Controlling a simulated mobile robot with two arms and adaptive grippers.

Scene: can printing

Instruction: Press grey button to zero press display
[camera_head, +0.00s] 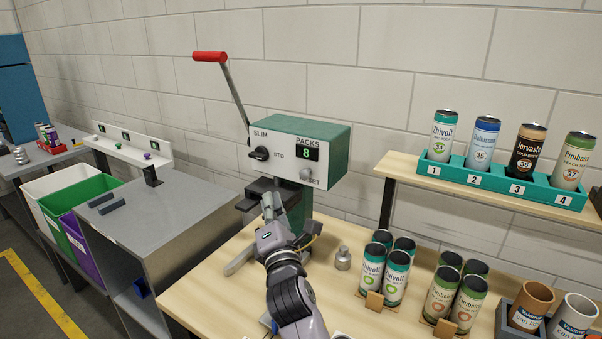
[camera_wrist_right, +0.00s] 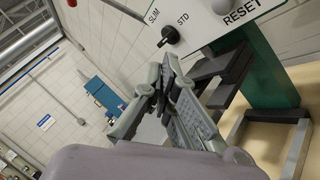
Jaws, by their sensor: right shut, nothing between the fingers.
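The press (camera_head: 303,152) is a green box with a pale front panel, and its PACKS display (camera_head: 308,153) reads 8. The button also shows at the top of the right wrist view (camera_wrist_right: 221,6). My right gripper (camera_head: 270,203) is shut and empty, pointing up just below and left of the button, apart from the panel. It also shows in the wrist view (camera_wrist_right: 165,78). My left gripper is out of view.
A black SLIM/STD knob (camera_head: 259,153) is left of the button, and a red-handled lever (camera_head: 210,57) rises at the press's left. Cans (camera_head: 372,267) stand on the wooden table to the right, near a small metal weight (camera_head: 343,258). A teal rack (camera_head: 503,184) holds several cans.

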